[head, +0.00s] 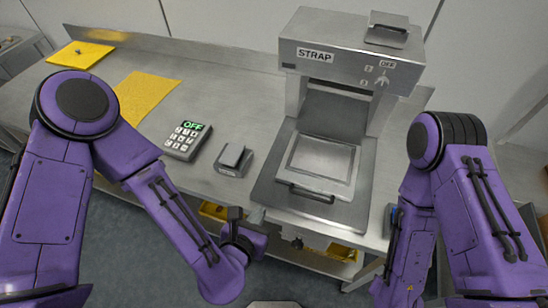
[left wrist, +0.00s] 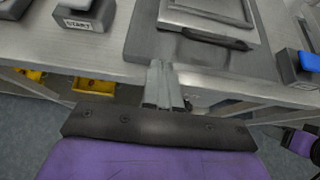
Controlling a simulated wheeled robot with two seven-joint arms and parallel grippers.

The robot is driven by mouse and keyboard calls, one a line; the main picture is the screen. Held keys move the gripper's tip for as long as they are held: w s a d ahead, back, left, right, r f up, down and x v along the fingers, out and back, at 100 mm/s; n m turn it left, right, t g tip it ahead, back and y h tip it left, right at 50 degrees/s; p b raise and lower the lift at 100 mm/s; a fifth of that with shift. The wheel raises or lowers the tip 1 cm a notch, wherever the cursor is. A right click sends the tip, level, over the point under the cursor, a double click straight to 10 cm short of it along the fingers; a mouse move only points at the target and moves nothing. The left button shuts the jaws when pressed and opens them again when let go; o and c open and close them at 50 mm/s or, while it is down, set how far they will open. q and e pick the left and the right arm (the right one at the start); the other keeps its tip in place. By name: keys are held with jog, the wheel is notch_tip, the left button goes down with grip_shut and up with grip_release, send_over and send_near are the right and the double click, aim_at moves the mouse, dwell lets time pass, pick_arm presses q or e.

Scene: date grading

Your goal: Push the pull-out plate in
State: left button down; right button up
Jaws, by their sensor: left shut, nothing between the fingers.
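The pull-out plate (head: 322,160) is a light metal square with a dark handle (head: 311,193) on its front edge. It sits on the grey base (head: 345,210) of the STRAP machine (head: 345,55), out in front of the machine's head. The plate (left wrist: 210,8) and handle (left wrist: 218,38) also show at the top of the left wrist view. My left gripper (head: 258,214) is shut and empty, at the counter's front edge, left of and nearer than the handle. In the left wrist view its fingertips (left wrist: 162,67) are apart from the handle.
A keypad reading OFF (head: 187,140) and a grey START button box (head: 234,160) stand left of the machine. A yellow mat (head: 146,95) lies farther left. Yellow bins (left wrist: 95,87) are below the counter.

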aim_at(278, 180)
pick_arm(q)
jog(key=b+x, duration=0.2)
jog(key=x, duration=0.2)
jog(key=r+b+x, duration=0.1)
jog(key=b+x, duration=0.1)
jog(key=x, duration=0.2)
jog(key=b+x, duration=0.2)
jog(key=x, duration=0.2)
jog(key=shift+w+d+b, duration=0.3)
jog(key=shift+w+b, duration=0.1)
jog(key=shift+w, duration=0.4)
jog(key=shift+f, duration=0.1)
jog(key=shift+w, duration=0.1)
